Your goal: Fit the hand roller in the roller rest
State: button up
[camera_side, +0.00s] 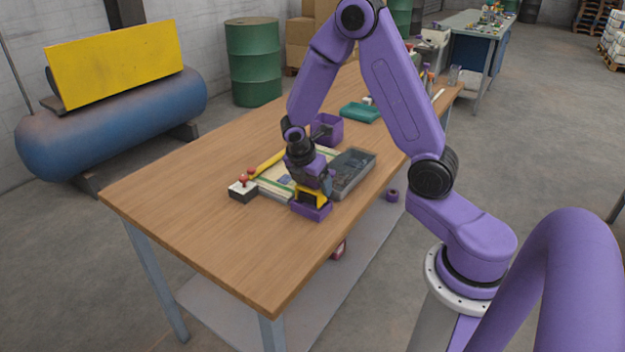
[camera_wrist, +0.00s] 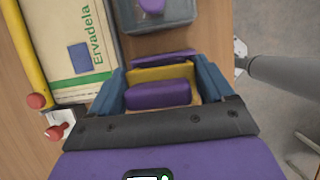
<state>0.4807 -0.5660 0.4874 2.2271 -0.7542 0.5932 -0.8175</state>
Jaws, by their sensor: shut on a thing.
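My gripper (camera_wrist: 161,87) points down near the right edge of the bench. Its two blue-grey fingers are shut on the hand roller, which seems to be the yellow piece (camera_wrist: 160,73) with a purple block (camera_wrist: 158,95) on the camera side. In the side view the yellow part (camera_side: 317,194) shows below my gripper. Under it is a purple block (camera_side: 311,211) on the bench, apparently the roller rest. A purple strip of it (camera_wrist: 164,57) shows beyond the yellow in the wrist view. I cannot tell whether the roller is seated or just above; the contact is hidden.
A printed sack (camera_wrist: 75,50) lies left of my gripper, with a red-ended yellow bar (camera_wrist: 25,55) along it. A small box with a red knob (camera_side: 242,190) stands nearby. A grey tray (camera_side: 352,170) is close behind. The bench's front left (camera_side: 190,200) is clear.

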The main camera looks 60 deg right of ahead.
jog(key=shift+f, duration=0.8)
jog(key=o, duration=1)
jog(key=v, duration=1.7)
jog(key=s+a+m+y, duration=0.1)
jog(key=s+a, duration=0.2)
jog(key=s, duration=0.5)
jog(key=s+a+f+m+y, duration=0.1)
jog(key=s+a+m+y, duration=0.1)
jog(key=s, duration=0.6)
jog(key=s+a+m+y, duration=0.2)
jog(key=s+a, duration=0.3)
jog(key=s, duration=0.4)
jog(key=shift+f, duration=0.3)
